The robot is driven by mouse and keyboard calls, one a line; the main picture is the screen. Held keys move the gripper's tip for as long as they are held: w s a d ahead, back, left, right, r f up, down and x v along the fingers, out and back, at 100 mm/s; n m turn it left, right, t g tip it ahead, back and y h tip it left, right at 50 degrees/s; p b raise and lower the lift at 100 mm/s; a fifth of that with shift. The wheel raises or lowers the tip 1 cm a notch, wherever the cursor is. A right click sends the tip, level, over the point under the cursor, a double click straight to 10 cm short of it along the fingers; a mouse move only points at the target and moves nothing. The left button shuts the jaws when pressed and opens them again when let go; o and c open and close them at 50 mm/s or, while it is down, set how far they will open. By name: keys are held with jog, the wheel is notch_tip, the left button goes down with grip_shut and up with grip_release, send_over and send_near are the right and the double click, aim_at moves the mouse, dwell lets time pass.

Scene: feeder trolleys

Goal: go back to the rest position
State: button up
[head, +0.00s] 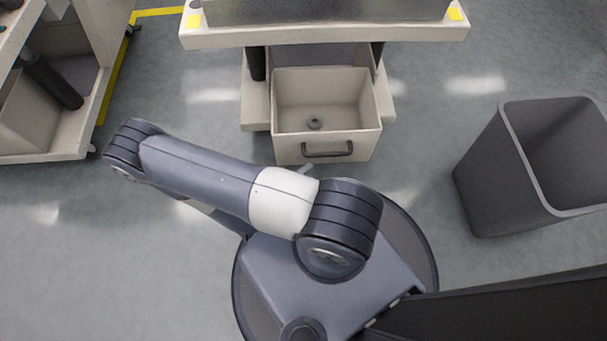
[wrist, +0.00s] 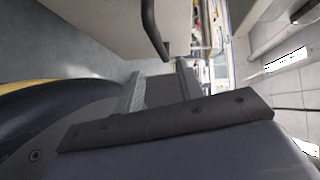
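My arm reaches across the middle of the head view, bent at the elbow, and hides most of my gripper there. In the wrist view my gripper (wrist: 160,92) shows two grey fingers standing apart. A dark grey patch fills the gap between them, and I cannot tell what it is. A beige drawer (head: 290,151) with a dark handle (head: 328,150) stands pulled out under the trolley ahead. The handle also shows in the wrist view (wrist: 151,30), beyond the fingers and apart from them. A small dark ring-shaped part (head: 315,124) lies in the drawer.
The feeder trolley (head: 330,36) with yellow corner marks stands ahead. Another trolley (head: 95,90) is at the left. A grey open bin (head: 500,180) stands at the right. Grey floor is clear at the lower left and between the drawer and the bin.

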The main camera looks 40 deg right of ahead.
aim_at(328, 155)
jog(key=shift+a, duration=0.15)
dwell(0.7)
jog(key=shift+b+x, duration=1.3)
jog(key=shift+x, duration=3.95)
jog(key=shift+s+r, duration=0.1)
jog(key=shift+r, duration=0.05)
